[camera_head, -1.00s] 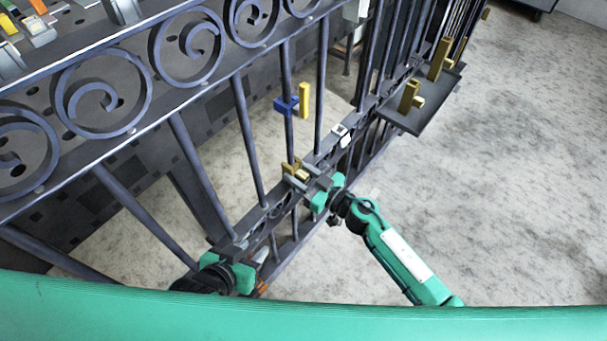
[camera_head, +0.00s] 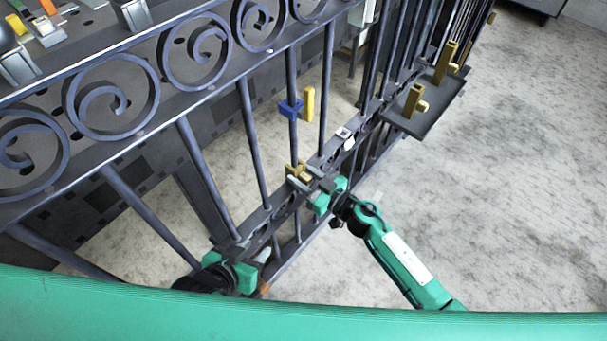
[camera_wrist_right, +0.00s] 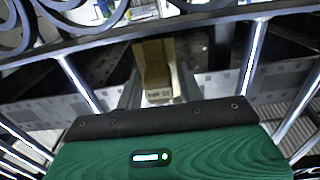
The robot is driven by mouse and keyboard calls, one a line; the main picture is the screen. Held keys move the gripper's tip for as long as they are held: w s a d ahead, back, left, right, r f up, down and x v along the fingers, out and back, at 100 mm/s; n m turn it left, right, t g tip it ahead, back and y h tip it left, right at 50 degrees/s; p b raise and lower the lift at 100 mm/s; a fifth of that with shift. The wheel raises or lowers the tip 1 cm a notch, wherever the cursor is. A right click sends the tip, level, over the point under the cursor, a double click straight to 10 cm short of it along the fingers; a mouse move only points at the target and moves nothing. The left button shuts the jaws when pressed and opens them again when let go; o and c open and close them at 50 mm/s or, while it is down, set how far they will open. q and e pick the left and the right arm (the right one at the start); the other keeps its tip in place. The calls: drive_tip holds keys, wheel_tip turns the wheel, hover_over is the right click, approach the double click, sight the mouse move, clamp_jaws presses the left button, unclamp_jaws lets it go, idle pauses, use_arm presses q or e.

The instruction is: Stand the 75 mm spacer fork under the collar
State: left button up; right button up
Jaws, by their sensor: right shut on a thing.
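The blue collar (camera_head: 290,108) with its yellow upright tab (camera_head: 309,104) sits around a vertical bar of the gate. A brass spacer fork (camera_head: 298,172) is at the same bar, below the collar and near the lower rail, with a clear gap between them. My right gripper (camera_head: 318,185) is shut on this fork. I cannot tell whether the fork rests on the rail. My left gripper (camera_head: 262,262) is low by the rail at the left, partly hidden; its jaws are unclear.
Two more brass forks, a shorter one (camera_head: 412,100) and a taller one (camera_head: 445,62), stand on a dark shelf (camera_head: 425,118) at the right. Scrollwork (camera_head: 105,95) and vertical bars surround the working spot. The floor at the right is open.

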drive_tip(key=shift+a, duration=0.1)
idle(0.4)
drive_tip(key=o, duration=1.3)
drive_tip(key=shift+f, duration=0.1)
drive_tip(key=shift+c, duration=0.2)
use_arm(q)
drive_tip(key=shift+a, duration=0.1)
drive_tip(key=a+g, duration=0.1)
drive_tip(key=s+a+g+y+p, duration=0.1)
drive_tip(key=s+a+g, duration=0.1)
drive_tip(key=a, duration=0.1)
drive_tip(key=shift+s+a+y, duration=0.1)
drive_tip(key=shift+s+y, duration=0.05)
drive_tip(key=shift+y, duration=0.25)
use_arm(e)
drive_tip(key=v, duration=1.3)
drive_tip(key=shift+s+d, duration=0.2)
drive_tip(key=shift+d, duration=0.15)
use_arm(q)
drive_tip(key=shift+f, duration=0.1)
